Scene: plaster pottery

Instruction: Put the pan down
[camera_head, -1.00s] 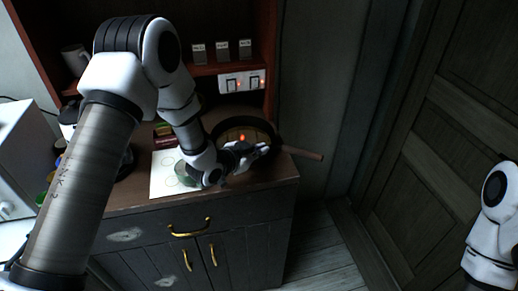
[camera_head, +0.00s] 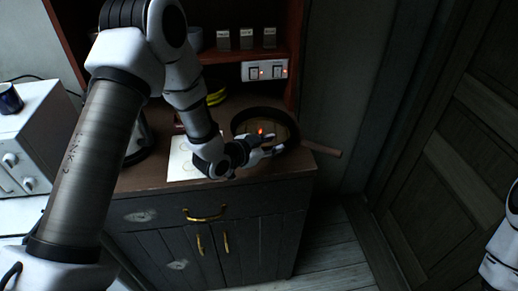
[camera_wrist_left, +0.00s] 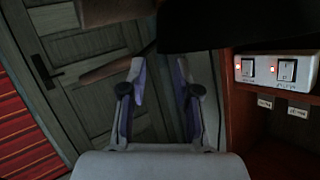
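The dark round pan (camera_head: 240,122) rests on the brown cabinet top (camera_head: 225,178) at its right side, below the switch panel. Its brown handle (camera_head: 322,148) sticks out past the cabinet's right edge. My left gripper (camera_head: 277,143) is at the pan's near side, with its fingers apart. Whether it touches the rim, I cannot tell. In the left wrist view my left gripper (camera_wrist_left: 160,75) is open, with nothing between the fingertips. A dark shape at the top there looks like the pan (camera_wrist_left: 235,28). My right gripper is out of view.
A white sheet (camera_head: 180,165) lies left of the pan. A red-brown shelf with a lit switch panel (camera_head: 264,70) and small labelled blocks (camera_head: 246,39) rises behind. A white appliance (camera_head: 35,135) stands at left. Open floor (camera_head: 325,245) lies right of the cabinet.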

